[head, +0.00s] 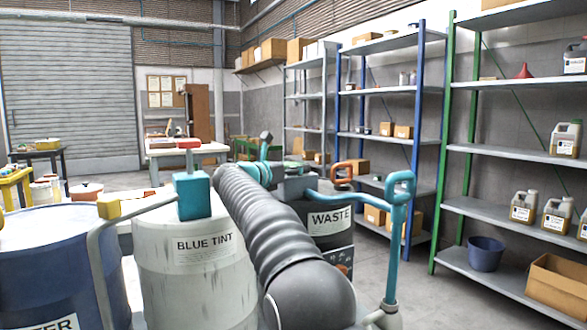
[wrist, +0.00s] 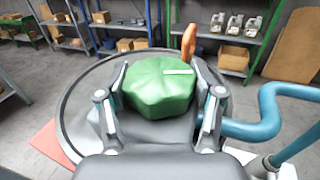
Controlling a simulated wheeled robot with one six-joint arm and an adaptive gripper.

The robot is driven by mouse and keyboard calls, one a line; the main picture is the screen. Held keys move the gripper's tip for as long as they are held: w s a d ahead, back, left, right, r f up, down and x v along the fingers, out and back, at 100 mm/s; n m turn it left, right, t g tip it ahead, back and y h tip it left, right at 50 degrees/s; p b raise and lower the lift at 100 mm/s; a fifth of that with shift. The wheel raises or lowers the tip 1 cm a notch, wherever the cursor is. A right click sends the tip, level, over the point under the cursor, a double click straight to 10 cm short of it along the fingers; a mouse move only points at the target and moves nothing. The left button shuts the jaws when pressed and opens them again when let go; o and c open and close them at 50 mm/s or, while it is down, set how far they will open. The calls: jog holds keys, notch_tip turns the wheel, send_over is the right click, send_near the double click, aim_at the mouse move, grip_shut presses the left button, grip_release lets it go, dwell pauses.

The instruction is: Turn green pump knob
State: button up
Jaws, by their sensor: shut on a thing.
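The green pump knob (wrist: 165,90) is a faceted, rounded knob with a white mark on top. It sits over the round grey lid (wrist: 78,112) of a drum in the wrist view. My gripper (wrist: 159,76) has one finger on each side of the knob and is shut on it. In the head view my arm reaches away toward the drum labelled WASTE (head: 330,222). My arm hides most of the gripper and the knob there.
A teal bent pipe (head: 395,245) rises right of my arm; it also shows in the wrist view (wrist: 255,130). An orange handle (wrist: 189,44) stands behind the knob. The BLUE TINT drum (head: 190,280) is close left. Shelves (head: 490,215) line the right; floor between is open.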

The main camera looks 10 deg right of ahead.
jog(key=o, duration=1.2)
jog(key=shift+a, duration=0.1)
jog(key=shift+c, duration=0.2)
jog(key=shift+n+t+y, duration=0.3)
jog(key=shift+n+t+y, duration=0.6)
jog(key=shift+t+y, duration=0.1)
jog(key=n+t+y+b, duration=0.1)
jog(key=n+t+y, duration=0.1)
jog(key=y, duration=0.1)
jog(key=n+t+y+b, duration=0.1)
jog(key=n+y+b, duration=0.1)
jog(key=n+y, duration=0.1)
jog(key=shift+d+t+y, duration=0.2)
jog(key=shift+t+y, duration=0.2)
jog(key=shift+a+n+t+y+b, duration=0.1)
jog(key=shift+n+t+y+b, duration=0.15)
jog(key=shift+n+y, duration=0.9)
jog(key=shift+n+t+y+b, duration=0.2)
jog(key=shift+n+y, duration=0.45)
jog(key=shift+y, duration=1)
